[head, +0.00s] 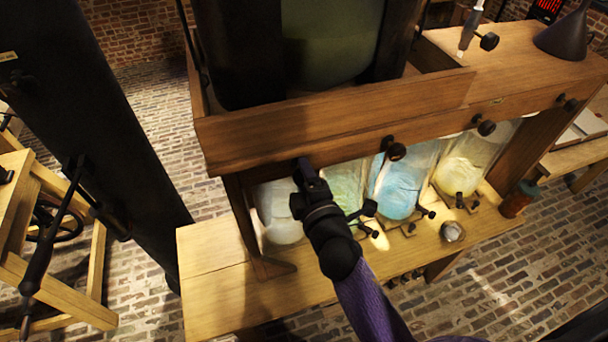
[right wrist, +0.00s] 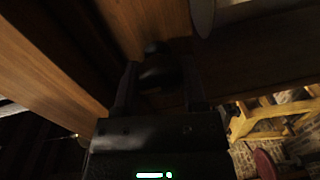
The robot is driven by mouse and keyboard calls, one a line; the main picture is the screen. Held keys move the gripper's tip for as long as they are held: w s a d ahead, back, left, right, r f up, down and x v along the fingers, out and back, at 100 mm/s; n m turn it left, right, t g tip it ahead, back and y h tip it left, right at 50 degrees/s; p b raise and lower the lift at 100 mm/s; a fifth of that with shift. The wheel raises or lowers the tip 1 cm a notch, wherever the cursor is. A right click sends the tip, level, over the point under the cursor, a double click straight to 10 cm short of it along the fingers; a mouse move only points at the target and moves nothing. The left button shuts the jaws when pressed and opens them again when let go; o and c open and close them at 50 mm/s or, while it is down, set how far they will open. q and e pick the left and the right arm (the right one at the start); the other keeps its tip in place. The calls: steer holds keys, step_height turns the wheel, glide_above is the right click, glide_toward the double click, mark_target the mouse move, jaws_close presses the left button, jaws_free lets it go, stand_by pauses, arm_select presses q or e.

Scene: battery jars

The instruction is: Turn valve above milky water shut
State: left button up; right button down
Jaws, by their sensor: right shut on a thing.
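A jar of milky, whitish water (head: 280,212) stands at the left end of the row of jars under a wooden beam (head: 330,122). My right gripper (head: 303,172) reaches up to the beam's front face just above this jar. In the right wrist view its fingers are closed around a dark rounded valve knob (right wrist: 155,70) on the wood. The gripper hides this knob in the head view, and the knob's turn angle cannot be told. My left gripper is not in view.
Jars of greenish, blue (head: 396,187) and yellow (head: 460,170) liquid stand to the right. Other black valve knobs (head: 394,149) stick out along the beam. Small taps sit low before the jars. A small metal cup (head: 452,231) and brown bottle (head: 518,200) stand on the bench (head: 222,290).

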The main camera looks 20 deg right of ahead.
steer(key=shift+f, duration=0.15)
stand_by(0.3)
steer(key=shift+c, duration=0.7)
jaws_free()
steer(key=s+b, duration=0.1)
steer(key=s, duration=0.9)
steer(key=shift+d+r+b, duration=0.2)
steer(key=shift+r+b, duration=0.1)
steer(key=shift+r, duration=0.15)
